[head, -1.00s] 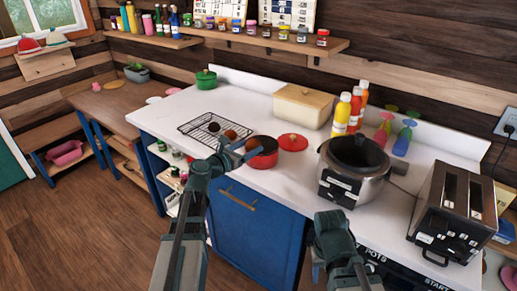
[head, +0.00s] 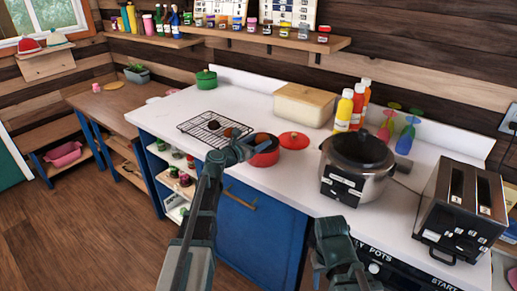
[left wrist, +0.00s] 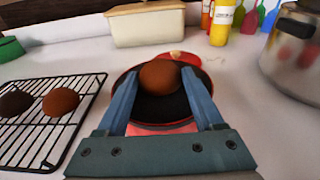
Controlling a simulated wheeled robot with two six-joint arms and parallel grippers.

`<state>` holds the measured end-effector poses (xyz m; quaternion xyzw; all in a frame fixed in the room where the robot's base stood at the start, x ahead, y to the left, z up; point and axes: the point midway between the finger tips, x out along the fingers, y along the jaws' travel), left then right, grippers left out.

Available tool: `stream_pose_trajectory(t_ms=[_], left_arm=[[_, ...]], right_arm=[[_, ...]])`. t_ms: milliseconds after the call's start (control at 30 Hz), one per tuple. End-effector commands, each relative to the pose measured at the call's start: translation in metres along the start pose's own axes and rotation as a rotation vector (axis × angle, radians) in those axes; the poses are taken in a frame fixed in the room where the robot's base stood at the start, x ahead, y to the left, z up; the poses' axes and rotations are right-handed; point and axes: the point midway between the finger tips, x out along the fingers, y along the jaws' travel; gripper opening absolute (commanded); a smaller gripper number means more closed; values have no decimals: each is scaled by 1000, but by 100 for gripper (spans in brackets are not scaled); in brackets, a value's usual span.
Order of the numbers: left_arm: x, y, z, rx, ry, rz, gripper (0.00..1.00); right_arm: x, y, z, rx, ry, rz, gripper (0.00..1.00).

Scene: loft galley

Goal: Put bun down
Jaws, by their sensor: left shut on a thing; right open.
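My left gripper (head: 248,148) is shut on a round brown bun (left wrist: 161,77), seen between its fingertips in the left wrist view. In that view the bun overlaps the dark inside of the open red pot (left wrist: 150,127); whether it touches the pot's bottom I cannot tell. In the head view the red pot (head: 266,158) stands on the white counter, partly behind the gripper, and the held bun is not clearly seen. A wire rack (head: 190,127) left of the pot bears a brown bun (left wrist: 61,101) and a darker bun (left wrist: 15,103). My right gripper (head: 334,238) is open and empty near the counter's front edge.
The pot's red lid (head: 295,140) lies on the counter right of the pot. A bread box (head: 304,106) and bottles (head: 344,112) stand behind. A slow cooker (head: 350,165) and a toaster (head: 462,212) stand to the right.

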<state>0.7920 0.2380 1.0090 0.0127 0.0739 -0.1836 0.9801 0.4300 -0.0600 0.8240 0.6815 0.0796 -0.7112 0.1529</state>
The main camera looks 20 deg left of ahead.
Motion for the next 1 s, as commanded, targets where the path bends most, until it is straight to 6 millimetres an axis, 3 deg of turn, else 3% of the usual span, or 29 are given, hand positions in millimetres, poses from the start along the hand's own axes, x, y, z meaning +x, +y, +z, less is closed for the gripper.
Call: stream_pose_trajectory(t_ms=[33,300,833,867,933,1000], left_arm=[[1,0,-8,0,0,0,16],[1,0,-6,0,0,0,16],[2,-2,-20,1,4,-5,16],[2,-2,-20,1,4,-6,71],[1,-3,-21,1,4,-6,82],[1,-3,-21,0,4,-6,82]], right_arm=[[8,-1,0,0,0,0,50],[6,-1,0,0,0,0,50],[19,-2,-1,0,0,0,50],[19,-2,-1,0,0,0,50],[20,-2,-1,0,0,0,50],[20,-2,-1,0,0,0,50]])
